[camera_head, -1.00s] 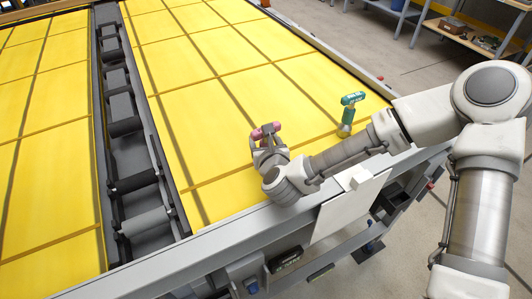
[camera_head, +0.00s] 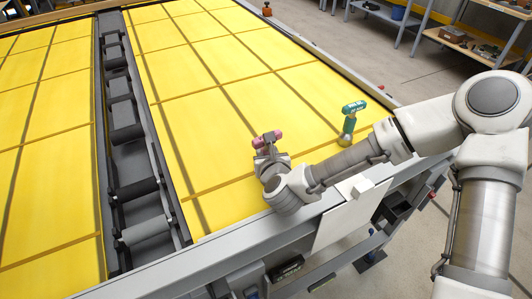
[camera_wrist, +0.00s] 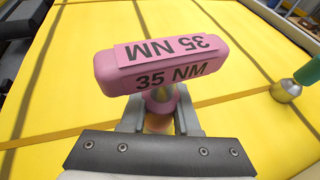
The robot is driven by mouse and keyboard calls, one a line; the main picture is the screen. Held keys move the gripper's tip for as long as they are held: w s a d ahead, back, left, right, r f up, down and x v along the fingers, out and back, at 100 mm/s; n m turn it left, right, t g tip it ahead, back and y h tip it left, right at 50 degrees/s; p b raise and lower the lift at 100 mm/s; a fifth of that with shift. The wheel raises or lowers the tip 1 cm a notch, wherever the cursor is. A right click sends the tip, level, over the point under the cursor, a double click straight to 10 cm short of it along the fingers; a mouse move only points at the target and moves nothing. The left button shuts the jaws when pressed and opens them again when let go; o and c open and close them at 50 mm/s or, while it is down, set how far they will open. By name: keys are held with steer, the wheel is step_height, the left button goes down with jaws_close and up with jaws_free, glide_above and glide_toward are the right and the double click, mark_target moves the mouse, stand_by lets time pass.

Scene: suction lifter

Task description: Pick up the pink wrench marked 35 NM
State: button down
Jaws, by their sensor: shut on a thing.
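The pink wrench (camera_wrist: 165,75) has a T-shaped handle with "35 NM" printed on its faces, and it fills the upper middle of the wrist view. It also shows at the end of my arm in the head view (camera_head: 267,138). My gripper (camera_wrist: 158,118) is shut on the wrench's stem, just below the pink handle. The lower end of the wrench is hidden by the fingers and handle, so I cannot tell whether it touches the yellow panel (camera_head: 215,125) below.
A green wrench (camera_head: 350,118) stands upright on the yellow panel to the right, close to my forearm; part of it shows at the right edge of the wrist view (camera_wrist: 292,85). A grey frame rail (camera_head: 210,252) runs along the near edge. A dark roller channel (camera_head: 137,190) lies left.

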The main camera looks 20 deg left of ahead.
steer(key=d+r+p, duration=0.1)
steer(key=d+r, duration=0.9)
steer(key=d, duration=0.1)
steer(key=shift+s+d+r+p, duration=0.25)
steer(key=shift+d+r+p, duration=0.05)
steer(key=shift+r+p, duration=0.1)
